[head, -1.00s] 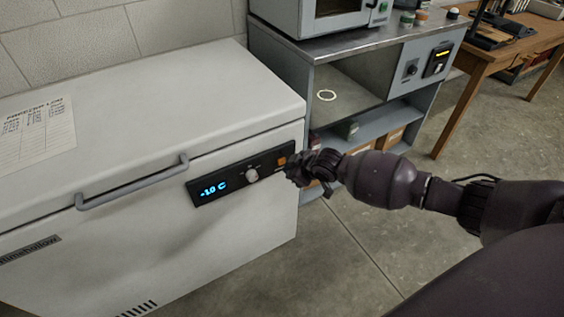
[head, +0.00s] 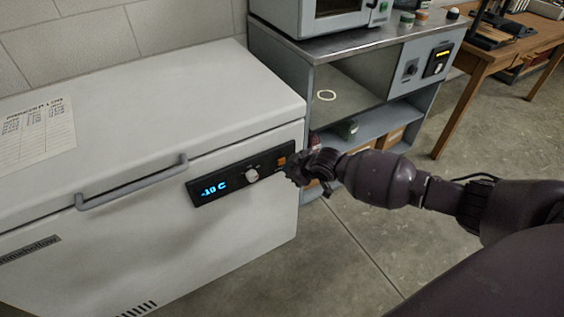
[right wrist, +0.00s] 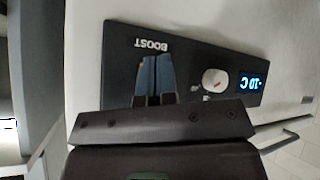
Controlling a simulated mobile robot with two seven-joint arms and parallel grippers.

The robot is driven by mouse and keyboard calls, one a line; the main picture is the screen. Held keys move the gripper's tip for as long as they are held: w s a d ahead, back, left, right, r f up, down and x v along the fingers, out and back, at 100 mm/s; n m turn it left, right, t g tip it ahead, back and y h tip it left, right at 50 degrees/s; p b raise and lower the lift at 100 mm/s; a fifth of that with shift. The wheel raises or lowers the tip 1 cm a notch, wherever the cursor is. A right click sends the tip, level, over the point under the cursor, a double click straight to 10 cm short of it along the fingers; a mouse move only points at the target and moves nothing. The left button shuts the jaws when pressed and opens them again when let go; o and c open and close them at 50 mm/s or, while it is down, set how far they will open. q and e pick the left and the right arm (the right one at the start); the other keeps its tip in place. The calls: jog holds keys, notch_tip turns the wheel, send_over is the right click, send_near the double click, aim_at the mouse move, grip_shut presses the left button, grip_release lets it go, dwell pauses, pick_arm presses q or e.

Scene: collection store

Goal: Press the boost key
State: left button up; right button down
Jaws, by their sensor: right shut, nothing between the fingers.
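The chest freezer (head: 150,230) has a black control panel (head: 222,182) on its front. The panel has a lit blue display (head: 214,189), a pale knob (head: 252,175) and a small orange key (head: 281,161) at its right end. The right wrist view shows the panel upside down, with the word BOOST (right wrist: 152,45). My right gripper (head: 292,171) is shut and empty at the key's end of the panel. In the wrist view its fingertips (right wrist: 156,58) lie just by the BOOST word and hide most of the key. I cannot tell whether they touch it. My left gripper is out of view.
A grey handle (head: 130,186) sticks out from the freezer's front, left of the panel. A paper list (head: 38,135) lies on the lid. A grey metal cabinet (head: 345,75) stands right of the freezer, with a wooden table (head: 520,50) beyond. Floor in front is clear.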

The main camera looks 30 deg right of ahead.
jog(key=shift+w, duration=0.3)
jog(key=shift+w, duration=0.45)
dwell(1.0)
jog(key=shift+s, duration=0.9)
